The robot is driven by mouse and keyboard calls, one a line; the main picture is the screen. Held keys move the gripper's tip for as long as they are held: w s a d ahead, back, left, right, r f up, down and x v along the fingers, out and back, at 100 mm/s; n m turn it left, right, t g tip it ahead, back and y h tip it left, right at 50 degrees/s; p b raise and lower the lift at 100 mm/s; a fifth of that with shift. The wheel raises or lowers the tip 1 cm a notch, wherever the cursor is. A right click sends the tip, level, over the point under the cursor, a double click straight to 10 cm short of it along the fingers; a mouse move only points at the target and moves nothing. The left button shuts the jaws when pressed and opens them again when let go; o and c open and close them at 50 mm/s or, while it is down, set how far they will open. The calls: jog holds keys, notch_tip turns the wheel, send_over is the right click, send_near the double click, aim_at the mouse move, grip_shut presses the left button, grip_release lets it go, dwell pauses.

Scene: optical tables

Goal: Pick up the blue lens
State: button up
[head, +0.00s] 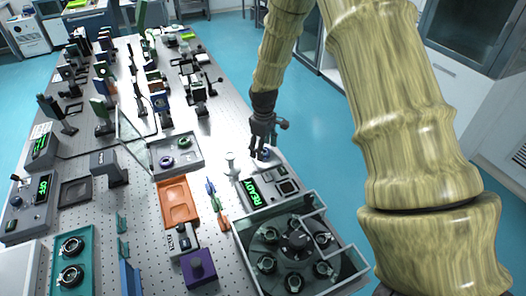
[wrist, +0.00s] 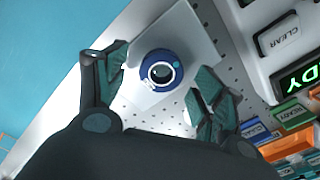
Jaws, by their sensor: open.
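The blue lens (wrist: 160,72) is a round blue ring with a dark glass centre and a pale inner rim. In the wrist view it lies on a light grey plate (wrist: 185,35) near the table edge. My gripper (wrist: 163,88) is open, with one finger on each side of the lens and visible gaps between. In the head view my gripper (head: 263,146) points down at the right edge of the table, and the blue lens (head: 265,154) shows just below the fingers, partly hidden by them.
A READY display unit (head: 262,190) with a CLEAR key stands close to the lens. A clear-walled box with round mounts (head: 243,242) is nearer. A grey tray (head: 156,160) holding rings and an orange tray (head: 164,208) lie to the left. Blue floor is beyond the table edge.

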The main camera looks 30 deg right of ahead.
jog(key=shift+s+f, duration=0.15)
jog(key=shift+f, duration=0.3)
jog(key=c, duration=1.2)
